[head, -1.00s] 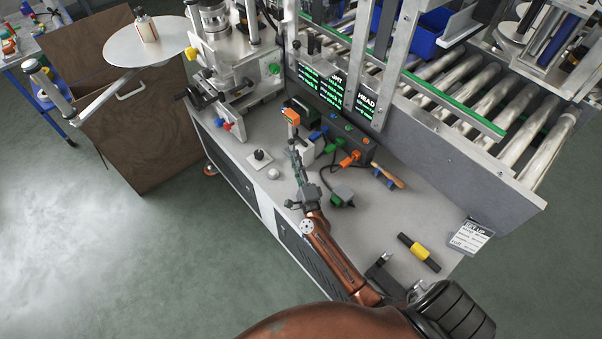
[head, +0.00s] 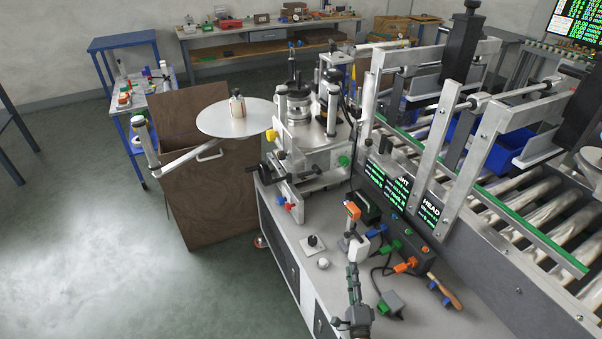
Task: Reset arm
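My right gripper (head: 352,268) is at the lower middle of the head view, above the grey worktop (head: 318,286). Its fingers point away from me, and its wrist runs off the bottom edge. The fingers are seen nearly end to end, so their opening is unclear. I see nothing clearly held in them. A white device with an orange head (head: 353,210) stands just beyond the fingertips; I cannot tell whether they touch. My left gripper is out of view.
A black joystick box (head: 312,242) and white knob (head: 323,263) lie left of the gripper. The labelling machine (head: 306,120) and roller conveyor (head: 530,215) rise behind. Open floor (head: 90,250) lies left.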

